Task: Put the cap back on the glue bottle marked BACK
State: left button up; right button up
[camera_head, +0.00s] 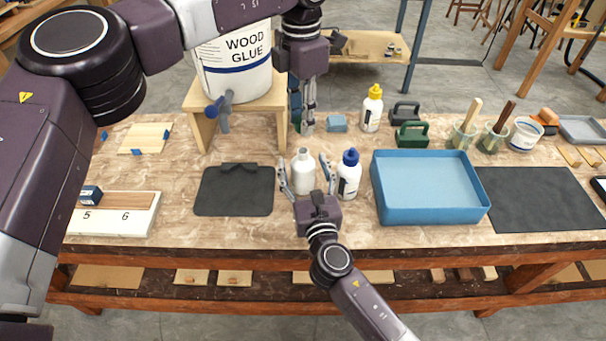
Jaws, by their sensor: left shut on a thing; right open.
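A white glue bottle (304,172) without a cap stands upright on the bench; no BACK mark is readable on it. My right gripper (306,180) is open, with one finger on each side of this bottle; I cannot tell whether they touch it. My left gripper (308,128) points down behind and above the bottle. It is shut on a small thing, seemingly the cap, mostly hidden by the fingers. A second white bottle with a blue cap (348,176) stands just right of the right gripper. A third, with a yellow cap (372,108), stands farther back.
A wood glue bucket (236,68) sits on a wooden stand (274,105) at the back left. A blue tray (430,214) lies right of the bottles, a dark mat (234,200) left.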

aim_at(302, 151)
jog(key=shift+w, duration=0.35)
grip_shut()
pick_arm(q)
jog(key=shift+f, duration=2.45)
